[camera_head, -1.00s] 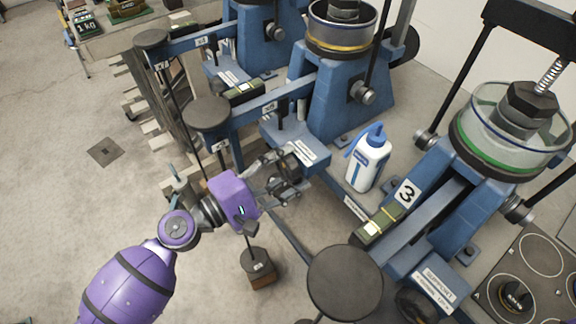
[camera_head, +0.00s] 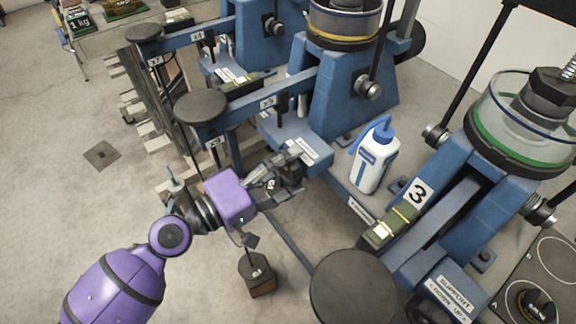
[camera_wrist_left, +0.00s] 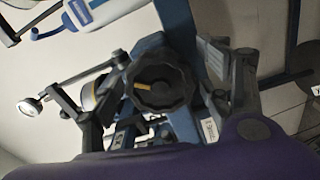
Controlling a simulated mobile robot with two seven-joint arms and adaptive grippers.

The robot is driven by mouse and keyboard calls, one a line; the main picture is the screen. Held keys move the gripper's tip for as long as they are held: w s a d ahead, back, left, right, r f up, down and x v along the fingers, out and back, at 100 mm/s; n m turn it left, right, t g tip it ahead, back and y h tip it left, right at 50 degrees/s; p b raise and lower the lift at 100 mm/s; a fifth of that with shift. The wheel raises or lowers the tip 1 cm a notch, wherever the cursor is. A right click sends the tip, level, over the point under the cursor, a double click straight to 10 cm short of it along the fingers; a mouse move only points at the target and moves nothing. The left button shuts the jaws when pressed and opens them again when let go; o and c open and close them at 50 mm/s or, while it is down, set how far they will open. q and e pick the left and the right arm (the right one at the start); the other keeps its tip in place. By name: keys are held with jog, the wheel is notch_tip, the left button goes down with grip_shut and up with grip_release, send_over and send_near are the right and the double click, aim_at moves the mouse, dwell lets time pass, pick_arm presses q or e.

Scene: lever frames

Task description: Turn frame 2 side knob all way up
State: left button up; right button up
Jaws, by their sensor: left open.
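Frame 2 (camera_head: 350,80) is the blue lever frame with the yellow-ringed cylinder in the middle of the head view. Its long beam (camera_head: 262,96) runs left to a round grey disc. In the left wrist view a black lobed side knob (camera_wrist_left: 160,86) with a yellow mark faces me. The mark points to the left. My left gripper (camera_head: 283,178) is at the lower front of frame 2. It is open, with one finger on each side of the knob. I cannot tell whether the fingers touch it. In the head view the gripper largely hides the knob. My right gripper is not in view.
A white and blue bottle (camera_head: 374,158) stands right of the gripper. Frame 3 (camera_head: 460,200), with a green-ringed cylinder, is at the right. Its round disc (camera_head: 352,288) is in front. A hanging weight (camera_head: 257,274) is below my left wrist.

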pick_arm(q)
jog(key=shift+s+a+f, duration=0.2)
jog(key=shift+s+a, duration=0.05)
jog(key=shift+a, duration=0.15)
jog(key=b+v, duration=0.3)
jog(key=v, duration=0.1)
jog(key=shift+s+a+r+b, duration=0.1)
jog(key=shift+s+a+b, duration=0.15)
jog(key=shift+a+b, duration=0.15)
jog(key=shift+r, duration=0.1)
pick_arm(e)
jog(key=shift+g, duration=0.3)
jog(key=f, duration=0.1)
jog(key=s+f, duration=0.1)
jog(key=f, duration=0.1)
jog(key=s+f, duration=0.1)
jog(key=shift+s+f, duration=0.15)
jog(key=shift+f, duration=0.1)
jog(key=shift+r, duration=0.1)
